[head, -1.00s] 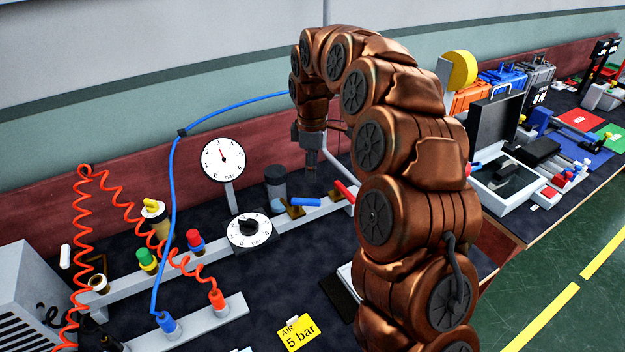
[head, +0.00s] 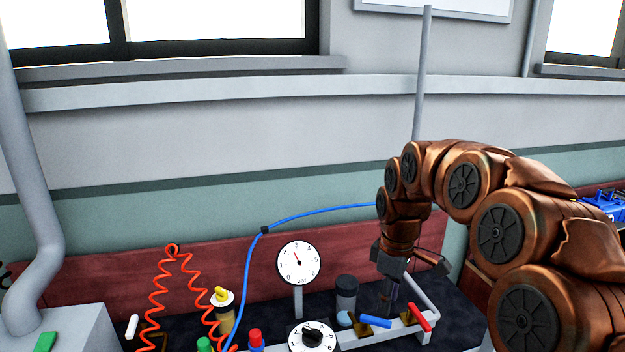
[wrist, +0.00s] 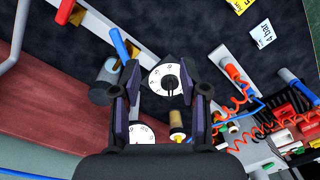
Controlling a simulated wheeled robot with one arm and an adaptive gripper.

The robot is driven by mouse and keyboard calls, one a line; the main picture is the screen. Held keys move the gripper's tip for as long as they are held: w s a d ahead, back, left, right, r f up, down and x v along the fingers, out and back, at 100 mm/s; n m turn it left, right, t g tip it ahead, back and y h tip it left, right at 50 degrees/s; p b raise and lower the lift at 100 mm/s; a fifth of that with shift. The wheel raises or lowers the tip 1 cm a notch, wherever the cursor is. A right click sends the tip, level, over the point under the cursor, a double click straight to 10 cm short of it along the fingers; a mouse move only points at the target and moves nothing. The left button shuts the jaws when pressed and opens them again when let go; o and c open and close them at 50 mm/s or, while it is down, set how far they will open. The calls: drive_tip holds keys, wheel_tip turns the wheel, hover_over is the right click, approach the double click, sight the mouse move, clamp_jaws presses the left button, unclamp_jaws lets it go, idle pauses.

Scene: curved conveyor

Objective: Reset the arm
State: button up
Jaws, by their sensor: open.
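My copper-coloured arm arches over the right side of the head view. My gripper (head: 388,296) hangs from its end, pointing down over the bench near a blue-handled valve (head: 375,321) and a red-handled valve (head: 419,317). In the wrist view my gripper (wrist: 164,72) has its two dark fingers spread apart. A white dial with a black knob (wrist: 169,80) shows between the fingers, below them on the bench. Nothing is held. The fingertips are small and dark in the head view.
A round pressure gauge (head: 298,263) stands on a post left of my gripper, beside a dark cylinder (head: 346,294). A coiled orange hose (head: 158,290) and a blue hose (head: 247,285) rise from the bench at left. A red panel (head: 90,285) backs the bench, below the wall and windows.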

drive_tip(key=s+f+m+g, duration=0.1)
drive_tip(key=s+m, duration=1)
drive_tip(key=s, duration=2.2)
wheel_tip(320, 180, down, 2)
drive_tip(key=shift+s+d+f+g, duration=0.15)
drive_tip(key=shift+s+d+g, duration=0.15)
drive_tip(key=shift+s+d, duration=0.1)
